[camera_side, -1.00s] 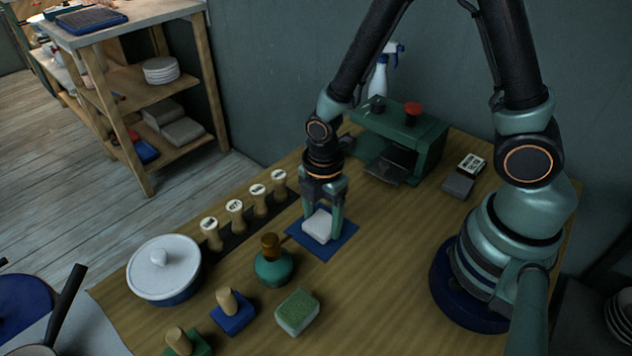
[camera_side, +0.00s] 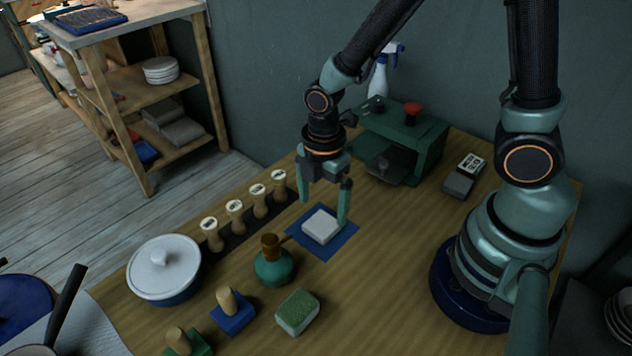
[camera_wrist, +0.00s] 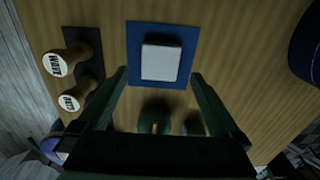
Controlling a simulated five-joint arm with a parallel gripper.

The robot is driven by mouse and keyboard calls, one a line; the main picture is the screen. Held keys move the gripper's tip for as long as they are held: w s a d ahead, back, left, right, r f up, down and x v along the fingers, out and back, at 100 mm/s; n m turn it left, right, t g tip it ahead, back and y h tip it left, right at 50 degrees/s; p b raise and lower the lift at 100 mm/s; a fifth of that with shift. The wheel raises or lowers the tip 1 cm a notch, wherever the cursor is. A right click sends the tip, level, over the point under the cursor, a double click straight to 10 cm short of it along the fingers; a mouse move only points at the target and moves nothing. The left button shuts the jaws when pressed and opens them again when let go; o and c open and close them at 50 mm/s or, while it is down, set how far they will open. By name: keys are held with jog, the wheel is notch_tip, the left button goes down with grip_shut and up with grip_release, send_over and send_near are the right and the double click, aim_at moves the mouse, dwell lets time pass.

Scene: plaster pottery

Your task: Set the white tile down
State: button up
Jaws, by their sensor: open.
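The white tile (camera_side: 321,226) lies flat on the blue mat (camera_side: 339,245) on the wooden table. It also shows in the wrist view (camera_wrist: 160,63), near the middle of the blue mat (camera_wrist: 161,27), with blue showing around it. My gripper (camera_side: 325,210) is open and empty. Its fingers are spread wide, close above the tile, one on the left and one on the right of it in the side view. In the wrist view the fingers (camera_wrist: 160,82) stand apart on either side, clear of the tile.
Wooden-handled stamps (camera_side: 236,213) stand in a row on a dark strip left of the mat. A green-topped sponge (camera_side: 297,311), a lidded pot (camera_side: 164,268) and a green machine (camera_side: 407,140) are around. The table right of the mat is clear.

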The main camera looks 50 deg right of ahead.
notch_tip(320, 180, up, 8)
notch_tip(320, 180, up, 6)
jog(key=m+t, duration=0.3)
jog(key=m, duration=0.5)
send_over(322, 223)
jog(key=d, duration=0.4)
jog(key=s+d+r+m+t, duration=0.1)
jog(key=d+r+m, duration=0.3)
jog(key=m, duration=0.6)
jog(key=shift+r+t, duration=0.8)
jog(key=shift+r, duration=0.15)
